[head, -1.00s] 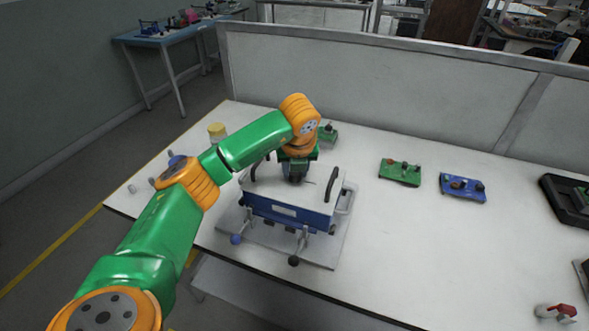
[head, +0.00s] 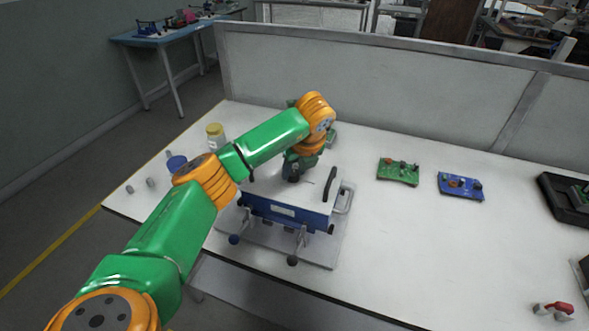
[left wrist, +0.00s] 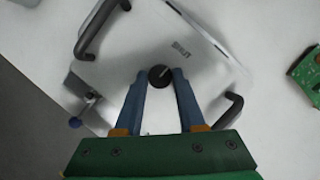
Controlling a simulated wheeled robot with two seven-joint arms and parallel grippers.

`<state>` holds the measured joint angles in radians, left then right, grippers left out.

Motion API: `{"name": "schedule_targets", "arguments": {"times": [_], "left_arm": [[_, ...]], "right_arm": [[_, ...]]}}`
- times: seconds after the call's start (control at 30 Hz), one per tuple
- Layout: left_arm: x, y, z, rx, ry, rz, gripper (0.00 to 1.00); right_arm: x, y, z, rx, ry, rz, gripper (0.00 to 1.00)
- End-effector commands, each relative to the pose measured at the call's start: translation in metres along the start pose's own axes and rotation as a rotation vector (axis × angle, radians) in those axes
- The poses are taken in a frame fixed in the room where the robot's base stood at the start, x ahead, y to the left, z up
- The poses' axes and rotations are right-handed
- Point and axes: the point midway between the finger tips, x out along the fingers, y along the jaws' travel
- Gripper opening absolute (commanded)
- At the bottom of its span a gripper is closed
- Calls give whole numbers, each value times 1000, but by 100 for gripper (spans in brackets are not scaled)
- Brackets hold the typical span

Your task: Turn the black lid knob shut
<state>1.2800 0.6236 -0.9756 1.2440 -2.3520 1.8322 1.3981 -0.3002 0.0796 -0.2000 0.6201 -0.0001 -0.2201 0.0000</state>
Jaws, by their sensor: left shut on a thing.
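The black lid knob (left wrist: 160,76) sits on the white lid (left wrist: 200,62) and shows between the blue fingers of my left gripper (left wrist: 159,80) in the left wrist view. A pale line on the knob points up and to the right there. My left gripper (head: 291,175) is shut on the knob, above the lid (head: 310,198) of the blue box (head: 284,213) in the head view. The knob is hidden there by the gripper. The lid lies on the box and has a black handle (head: 330,184) at its right. My right gripper is in neither view.
The box stands on a grey base plate (head: 322,254) with clamp levers at its front. A green board (head: 398,172) and a blue board (head: 460,186) lie to the right. A yellow-capped jar (head: 216,138) stands behind my left arm. The table's right front is mostly clear.

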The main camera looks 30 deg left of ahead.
Motion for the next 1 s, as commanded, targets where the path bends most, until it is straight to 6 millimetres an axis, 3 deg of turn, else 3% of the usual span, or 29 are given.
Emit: {"name": "schedule_targets", "arguments": {"times": [0.17, 0.2, 0.3, 0.6, 0.83, 0.9, 1.0], "left_arm": [[1, 1, -1, 1, 2, 3, 0], [1, 1, -1, 1, 2, 3, 50], [1, 0, 0, 1, 2, 2, 70], [-3, 0, 0, 1, 0, -1, 70], [-48, 0, 0, 1, -1, -3, 70], [-64, 0, 2, 1, -2, -2, 70], [-70, 0, 1, 2, 0, 0, 70]], "right_arm": [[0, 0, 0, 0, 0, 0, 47], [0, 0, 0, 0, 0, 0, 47], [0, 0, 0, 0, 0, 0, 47], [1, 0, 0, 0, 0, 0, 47], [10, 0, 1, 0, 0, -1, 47], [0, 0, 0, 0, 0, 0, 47], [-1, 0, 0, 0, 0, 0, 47]]}}
